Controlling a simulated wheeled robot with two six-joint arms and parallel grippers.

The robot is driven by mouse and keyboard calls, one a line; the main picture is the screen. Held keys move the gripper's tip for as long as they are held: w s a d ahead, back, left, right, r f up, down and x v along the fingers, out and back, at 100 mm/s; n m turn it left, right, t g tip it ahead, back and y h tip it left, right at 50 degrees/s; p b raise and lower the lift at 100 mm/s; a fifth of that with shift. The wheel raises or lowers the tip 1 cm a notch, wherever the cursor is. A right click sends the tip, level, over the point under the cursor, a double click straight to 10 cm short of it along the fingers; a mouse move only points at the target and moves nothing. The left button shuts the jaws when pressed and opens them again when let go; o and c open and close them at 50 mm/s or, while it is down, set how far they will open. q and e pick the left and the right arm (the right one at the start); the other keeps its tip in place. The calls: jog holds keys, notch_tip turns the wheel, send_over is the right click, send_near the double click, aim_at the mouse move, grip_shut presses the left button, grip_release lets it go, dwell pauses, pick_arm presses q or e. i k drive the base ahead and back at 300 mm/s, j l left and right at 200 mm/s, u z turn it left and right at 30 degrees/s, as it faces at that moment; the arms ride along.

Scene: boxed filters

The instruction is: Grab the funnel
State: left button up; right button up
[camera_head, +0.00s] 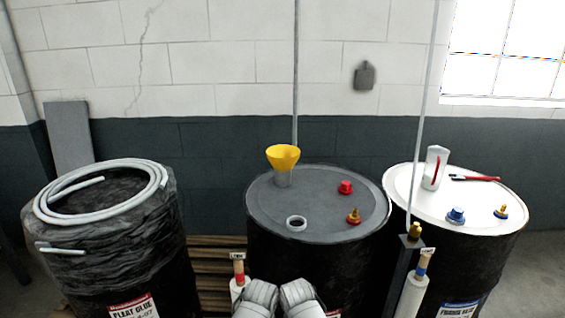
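The yellow funnel (283,157) stands on the black drum (262,208) in the middle, toward the back left of its lid. Its wide mouth faces up, and a grey, translucent-looking lower part sits at the lid. Two pale grey shapes at the bottom edge, side by side, appear to be my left gripper (260,293) and my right gripper (297,292). They are in front of the drum, well below the funnel and apart from it. Their fingers cannot be made out, so I cannot tell whether they are open or shut.
A wrapped drum with a coiled hose (150,196) stands left. A white-topped drum (425,210) stands right. Thin vertical pipes rise near the drums.

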aim_at(283, 164)
jog(key=i+l, duration=0.15)
jog(key=l, duration=0.25)
jog(key=i+l, duration=0.15)
jog(key=l, duration=0.25)
jog(key=i+l, duration=0.15)
jog(key=l, duration=0.3)
jog(key=j+u, duration=0.05)
